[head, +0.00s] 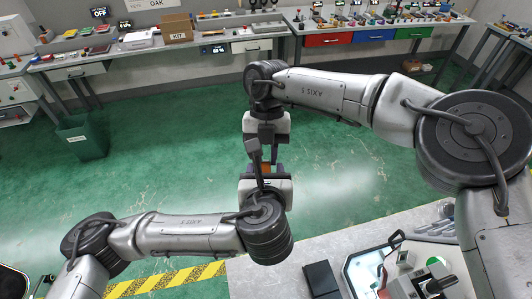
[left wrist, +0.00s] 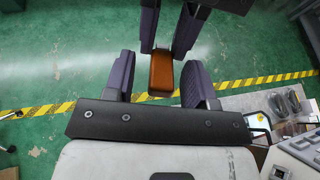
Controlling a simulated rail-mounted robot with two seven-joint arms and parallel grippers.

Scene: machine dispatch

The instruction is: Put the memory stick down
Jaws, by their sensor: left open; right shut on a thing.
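The memory stick (left wrist: 161,72) shows as a small orange-brown block in the left wrist view. In the head view only a bit of orange (head: 266,168) shows between my two grippers. My right gripper (left wrist: 167,45) comes in from the far side, shut on the stick, with a dark finger on each side of it. My left gripper (left wrist: 160,80) faces it and is open. Its fingers stand apart on either side of the stick, with gaps between. In the head view the wrists are nearly end to end, and the arms hide most of the fingers.
Green floor lies below the grippers. A light table (head: 320,233) with a dark box (head: 321,280) and a white-framed tray (head: 363,265) is at the lower right. Benches with a KIT box (head: 176,28) and coloured drawers (head: 328,40) line the back. A green bin (head: 82,138) stands left.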

